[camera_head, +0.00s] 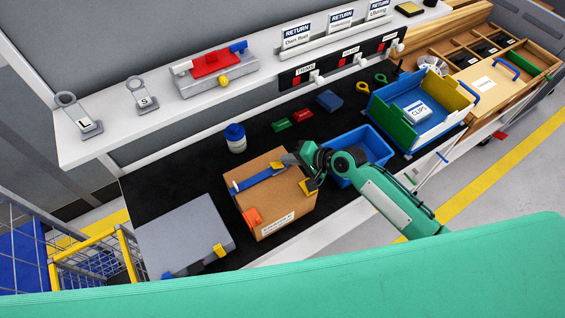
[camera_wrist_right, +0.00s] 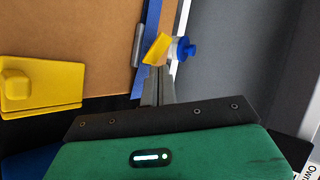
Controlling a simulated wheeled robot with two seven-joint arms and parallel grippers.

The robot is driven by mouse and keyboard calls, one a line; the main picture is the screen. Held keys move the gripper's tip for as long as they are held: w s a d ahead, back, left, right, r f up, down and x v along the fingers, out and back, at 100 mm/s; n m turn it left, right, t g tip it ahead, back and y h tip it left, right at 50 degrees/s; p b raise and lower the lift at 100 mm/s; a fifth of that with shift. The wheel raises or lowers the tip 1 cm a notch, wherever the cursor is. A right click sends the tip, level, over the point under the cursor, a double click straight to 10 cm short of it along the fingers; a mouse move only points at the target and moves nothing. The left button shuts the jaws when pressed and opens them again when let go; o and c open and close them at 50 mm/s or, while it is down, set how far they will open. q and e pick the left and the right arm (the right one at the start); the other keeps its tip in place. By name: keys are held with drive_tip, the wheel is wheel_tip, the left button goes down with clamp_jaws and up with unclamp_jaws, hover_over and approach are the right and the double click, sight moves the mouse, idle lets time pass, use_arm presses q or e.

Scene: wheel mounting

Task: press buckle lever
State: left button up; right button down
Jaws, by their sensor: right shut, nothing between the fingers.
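A brown cardboard box (camera_head: 277,211) sits on the black work mat. A blue strap (camera_head: 262,178) runs across its top; in the right wrist view the strap (camera_wrist_right: 151,40) runs beside a grey metal bar (camera_wrist_right: 137,45). A small yellow tab (camera_wrist_right: 156,48) and a blue knob (camera_wrist_right: 186,50) show just beyond the fingertips; I cannot tell which part is the buckle lever. My right gripper (camera_head: 288,160) is shut and empty at the strap's far end; its fingers (camera_wrist_right: 160,84) hide part of the strap. I cannot tell whether they touch it. My left gripper is not in view.
A yellow corner piece (camera_head: 307,186) and an orange piece (camera_head: 252,217) are on the box. A grey case (camera_head: 185,238) lies left of it. A white blue-capped bottle (camera_head: 235,138) stands behind. A blue bin (camera_head: 372,143) is close by my right arm.

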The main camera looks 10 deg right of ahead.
drive_tip(key=shift+s+a+f, duration=0.3)
drive_tip(key=shift+s+f, duration=0.15)
drive_tip(key=shift+f, duration=0.25)
idle(0.4)
drive_tip(key=shift+w+d+r+p, duration=0.25)
drive_tip(key=shift+w+r+p, duration=0.15)
drive_tip(key=shift+r, duration=0.3)
drive_tip(key=shift+d+r, duration=0.15)
drive_tip(key=d+r+p, duration=0.1)
drive_tip(key=w+r+p, duration=0.1)
drive_tip(key=d+r+p, duration=0.1)
drive_tip(key=r, duration=0.1)
drive_tip(key=shift+w+d+r, duration=0.1)
drive_tip(key=shift+w+d, duration=0.05)
drive_tip(key=shift+d, duration=0.15)
idle(0.6)
